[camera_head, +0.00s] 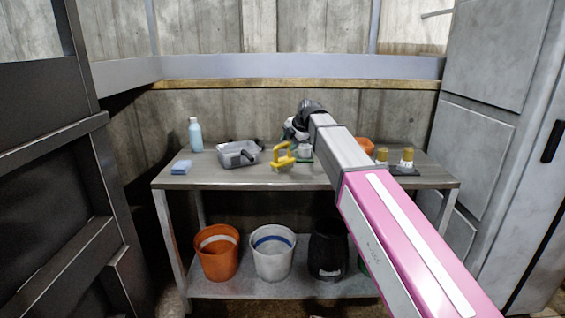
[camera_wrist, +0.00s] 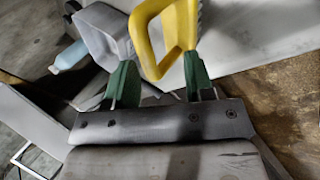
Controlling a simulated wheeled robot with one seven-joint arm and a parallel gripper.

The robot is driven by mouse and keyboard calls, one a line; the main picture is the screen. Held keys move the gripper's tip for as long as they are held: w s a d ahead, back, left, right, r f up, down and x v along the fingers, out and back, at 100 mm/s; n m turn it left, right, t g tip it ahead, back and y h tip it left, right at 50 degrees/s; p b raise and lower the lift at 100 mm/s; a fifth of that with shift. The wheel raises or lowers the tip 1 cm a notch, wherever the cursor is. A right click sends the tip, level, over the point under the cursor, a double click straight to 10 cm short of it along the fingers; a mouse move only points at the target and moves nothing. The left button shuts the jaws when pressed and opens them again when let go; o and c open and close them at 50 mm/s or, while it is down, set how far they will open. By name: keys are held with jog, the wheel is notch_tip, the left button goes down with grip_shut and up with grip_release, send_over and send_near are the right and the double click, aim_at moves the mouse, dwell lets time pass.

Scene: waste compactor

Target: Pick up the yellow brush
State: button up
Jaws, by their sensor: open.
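The yellow brush (camera_head: 283,156) stands on the grey table near its middle, with a looped yellow handle on top. In the wrist view the yellow handle (camera_wrist: 144,40) is close ahead of my gripper (camera_wrist: 155,80). The green fingers are apart, and the lower part of the handle lies between them as seen from the wrist. I cannot tell whether either finger touches it. In the head view my arm reaches over the table from the right, and my gripper (camera_head: 304,158) is mostly hidden behind its own wrist.
A grey container (camera_head: 238,154) stands just left of the brush. A blue bottle (camera_head: 195,134) and blue sponge (camera_head: 181,167) are farther left. Yellow-topped jars (camera_head: 406,157) and an orange item (camera_head: 366,146) are at right. Buckets (camera_head: 272,254) stand on the lower shelf.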

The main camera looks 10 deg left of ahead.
aim_at(284, 144)
jog(key=x, duration=0.4)
jog(key=a+x, duration=0.1)
jog(key=x, duration=0.1)
jog(key=shift+w+r, duration=0.3)
jog(key=shift+r, duration=0.1)
grip_shut()
